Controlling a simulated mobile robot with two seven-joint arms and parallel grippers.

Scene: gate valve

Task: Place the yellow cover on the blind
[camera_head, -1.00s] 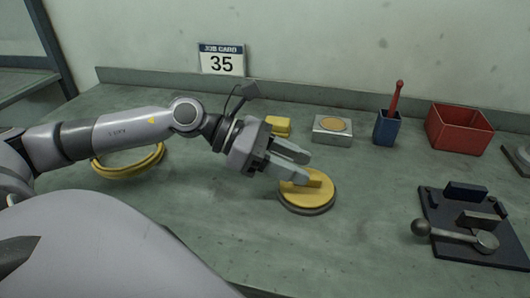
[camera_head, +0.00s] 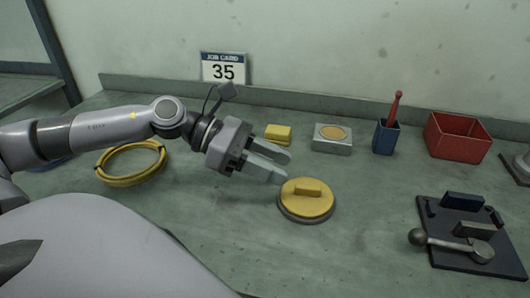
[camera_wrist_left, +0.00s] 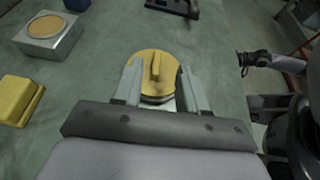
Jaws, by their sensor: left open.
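The yellow cover (camera_head: 307,198) is a round disc with a raised bar handle. It lies flat on a grey round base, which I take to be the blind (camera_head: 306,219); only the base's rim shows beneath it. My left gripper (camera_head: 282,166) is open and empty, just up and to the left of the cover, apart from the handle. In the left wrist view the cover (camera_wrist_left: 152,72) lies beyond and between the two open fingers (camera_wrist_left: 158,88). My right gripper is not in view.
A yellow block (camera_head: 278,134), a metal box with a tan disc (camera_head: 333,137), a blue holder (camera_head: 386,137) and a red bin (camera_head: 457,136) stand along the back. A dark lever fixture (camera_head: 470,240) is at right. A yellow coil (camera_head: 132,163) lies at left.

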